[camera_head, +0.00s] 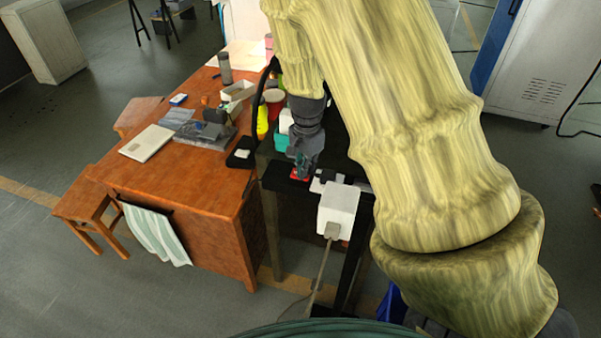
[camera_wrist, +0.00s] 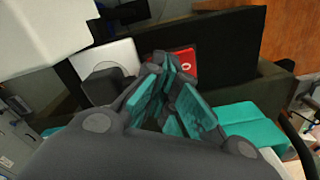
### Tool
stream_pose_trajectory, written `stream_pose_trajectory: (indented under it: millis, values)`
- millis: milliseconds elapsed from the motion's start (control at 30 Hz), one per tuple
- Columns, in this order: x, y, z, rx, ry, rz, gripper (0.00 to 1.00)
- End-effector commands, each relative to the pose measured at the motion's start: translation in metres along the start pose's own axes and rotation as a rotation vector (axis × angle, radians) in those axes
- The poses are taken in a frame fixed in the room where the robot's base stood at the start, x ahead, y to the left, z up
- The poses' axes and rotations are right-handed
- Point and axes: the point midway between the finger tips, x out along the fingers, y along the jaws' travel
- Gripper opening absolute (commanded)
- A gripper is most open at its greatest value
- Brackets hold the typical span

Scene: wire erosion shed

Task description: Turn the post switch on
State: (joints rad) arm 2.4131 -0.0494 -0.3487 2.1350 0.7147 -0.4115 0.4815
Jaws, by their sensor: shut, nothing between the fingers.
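My gripper (camera_head: 303,170) points down at the black frame beside the desk, and its teal-padded fingers (camera_wrist: 166,64) are shut and empty. Just beyond the fingertips in the wrist view is a small red panel (camera_wrist: 185,64) with a white ring mark. Left of it is a white plate (camera_wrist: 119,52) with a dark grey block (camera_wrist: 103,84) on it.
A white box (camera_head: 338,207) with a cable sits right in front of the frame (camera_head: 283,184). A white cabinet (camera_head: 528,75) stands at right.

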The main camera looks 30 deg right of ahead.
Motion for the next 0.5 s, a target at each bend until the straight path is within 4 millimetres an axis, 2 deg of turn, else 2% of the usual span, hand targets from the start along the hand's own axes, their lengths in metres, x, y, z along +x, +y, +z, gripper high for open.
stream_pose_trajectory:
  millis: [267, 500]
  values:
    - [0.002, 0.000, 0.000, 0.000, 0.000, 0.001, 0.00]
    - [-0.011, 0.000, 0.000, 0.000, -0.001, 0.000, 0.00]
